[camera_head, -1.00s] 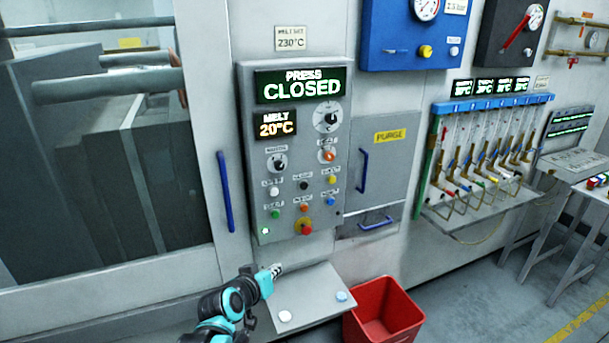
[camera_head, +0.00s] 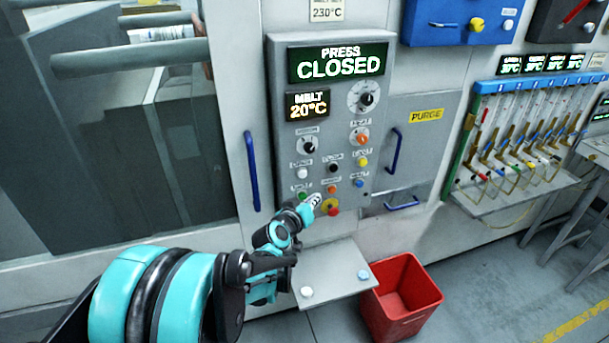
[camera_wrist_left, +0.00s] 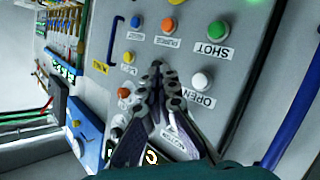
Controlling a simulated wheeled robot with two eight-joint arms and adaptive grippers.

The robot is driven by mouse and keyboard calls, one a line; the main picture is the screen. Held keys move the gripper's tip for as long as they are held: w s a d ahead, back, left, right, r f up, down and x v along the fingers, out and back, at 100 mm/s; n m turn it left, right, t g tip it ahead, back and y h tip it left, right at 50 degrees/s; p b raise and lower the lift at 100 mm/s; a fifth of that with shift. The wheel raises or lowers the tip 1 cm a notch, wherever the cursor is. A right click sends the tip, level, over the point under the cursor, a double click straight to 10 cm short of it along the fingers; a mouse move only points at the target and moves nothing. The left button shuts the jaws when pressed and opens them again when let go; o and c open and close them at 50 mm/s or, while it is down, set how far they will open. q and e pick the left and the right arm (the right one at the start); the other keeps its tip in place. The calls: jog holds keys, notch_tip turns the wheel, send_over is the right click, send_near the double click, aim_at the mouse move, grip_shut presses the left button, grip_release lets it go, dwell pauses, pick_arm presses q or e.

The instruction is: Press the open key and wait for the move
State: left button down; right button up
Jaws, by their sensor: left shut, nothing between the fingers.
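The control panel (camera_head: 345,120) has a display (camera_head: 338,63) reading PRESS CLOSED. The open key is a white round button (camera_head: 302,173) on the panel's left side. In the left wrist view, the white button (camera_wrist_left: 200,81) sits beside its OPEN label, just right of the fingertips. My left gripper (camera_head: 314,200) is shut and empty in front of the lower buttons, below and slightly right of the open key. The wrist view shows its fingers (camera_wrist_left: 163,80) together, with no clear contact on the white button. They hide part of the panel. My right gripper is out of view.
Close by are the green SHOT button (camera_wrist_left: 217,30), orange PURGE button (camera_wrist_left: 168,25) and red stop button (camera_head: 332,210). A blue door handle (camera_head: 252,170) stands left of the panel. A small shelf (camera_head: 335,275) and a red bin (camera_head: 400,300) are below.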

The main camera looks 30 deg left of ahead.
aim_at(302, 174)
pick_arm(q)
jog(key=shift+w+a+b, duration=0.15)
jog(key=shift+w+a, duration=1.3)
jog(key=shift+a, duration=0.25)
jog(key=shift+w+a+b, duration=0.15)
jog(key=shift+w+a, duration=1.25)
jog(key=shift+a, duration=0.25)
jog(key=shift+w+a, duration=0.25)
jog(key=shift+a, duration=0.05)
